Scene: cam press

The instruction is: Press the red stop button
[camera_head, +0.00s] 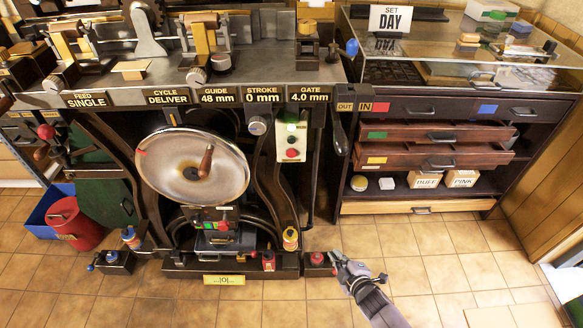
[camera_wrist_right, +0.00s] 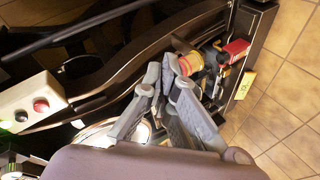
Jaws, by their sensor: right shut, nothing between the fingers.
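The red stop button (camera_head: 291,153) is at the bottom of a narrow white control panel (camera_head: 283,142) at the front of the machine. A black button (camera_head: 291,140) and a green light (camera_head: 291,127) are above it. In the right wrist view, the red button (camera_wrist_right: 40,105) is at the left, beside the black button (camera_wrist_right: 21,116). My right gripper (camera_head: 337,259) is shut and empty. In the head view it is below and right of the panel, apart from the button. Its fingers (camera_wrist_right: 168,72) point away from the wrist camera. My left gripper is not in view.
A metal disc with a handle (camera_head: 192,168) is left of the panel. A dark curved lever (camera_head: 341,132) hangs to its right. A drawer cabinet (camera_head: 435,132) stands at the right. A red bin (camera_head: 72,222) stands at the left.

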